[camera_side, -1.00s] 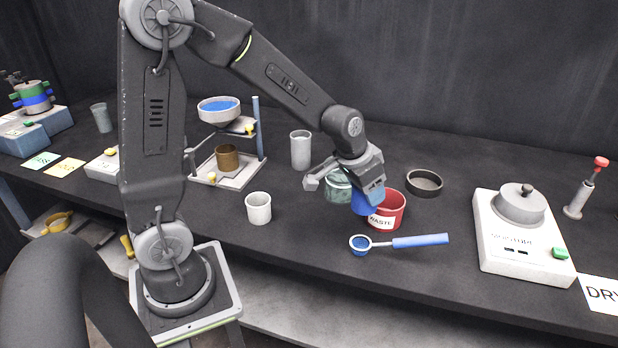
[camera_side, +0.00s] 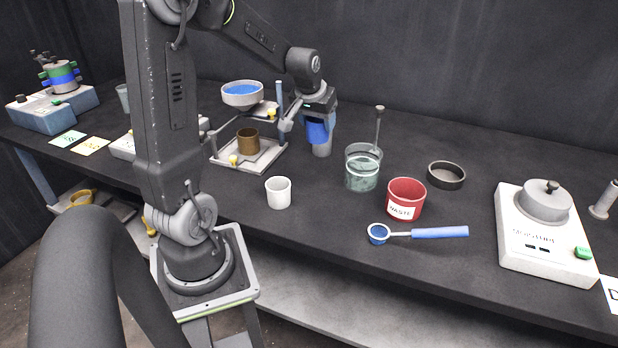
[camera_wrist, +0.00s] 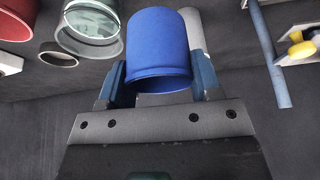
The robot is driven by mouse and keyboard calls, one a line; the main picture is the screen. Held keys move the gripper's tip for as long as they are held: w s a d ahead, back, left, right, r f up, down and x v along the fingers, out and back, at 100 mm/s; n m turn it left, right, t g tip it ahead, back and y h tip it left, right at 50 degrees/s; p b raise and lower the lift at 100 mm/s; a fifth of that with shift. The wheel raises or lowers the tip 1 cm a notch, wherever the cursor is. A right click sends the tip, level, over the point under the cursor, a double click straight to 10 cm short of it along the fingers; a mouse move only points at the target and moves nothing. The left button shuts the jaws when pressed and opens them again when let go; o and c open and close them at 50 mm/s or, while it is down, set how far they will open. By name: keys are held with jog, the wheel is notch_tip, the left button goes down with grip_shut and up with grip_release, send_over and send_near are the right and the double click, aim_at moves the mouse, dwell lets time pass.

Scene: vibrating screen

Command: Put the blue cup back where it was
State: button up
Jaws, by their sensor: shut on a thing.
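The blue cup (camera_side: 317,131) is held between the fingers of my gripper (camera_side: 312,117), roughly upright at the back of the bench. In the wrist view the blue cup (camera_wrist: 158,45) sits between the two fingers of my gripper (camera_wrist: 158,75). A grey cylinder (camera_side: 321,150) stands just behind or below the cup and is partly hidden by it. It also shows at the cup's right in the wrist view (camera_wrist: 192,28). I cannot tell whether the cup touches the bench or the cylinder.
The sieve stand with a blue-filled bowl (camera_side: 242,94) and brown cup (camera_side: 248,141) is close on the left. A glass beaker (camera_side: 362,172) with a rod, red waste cup (camera_side: 406,199) and dark ring dish (camera_side: 446,175) are right.

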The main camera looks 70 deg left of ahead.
jog(key=shift+n, duration=0.4)
jog(key=shift+s+a+f, duration=0.25)
jog(key=shift+a+f, duration=0.1)
jog(key=shift+f, duration=1.8)
jog(key=shift+s+a+f, duration=0.2)
jog(key=shift+a+f, duration=0.15)
jog(key=shift+f, duration=1.85)
jog(key=shift+s+a+f, duration=0.25)
jog(key=shift+a+f, duration=0.1)
jog(key=shift+f, duration=1.8)
jog(key=shift+f, duration=0.15)
jog(key=o, duration=1)
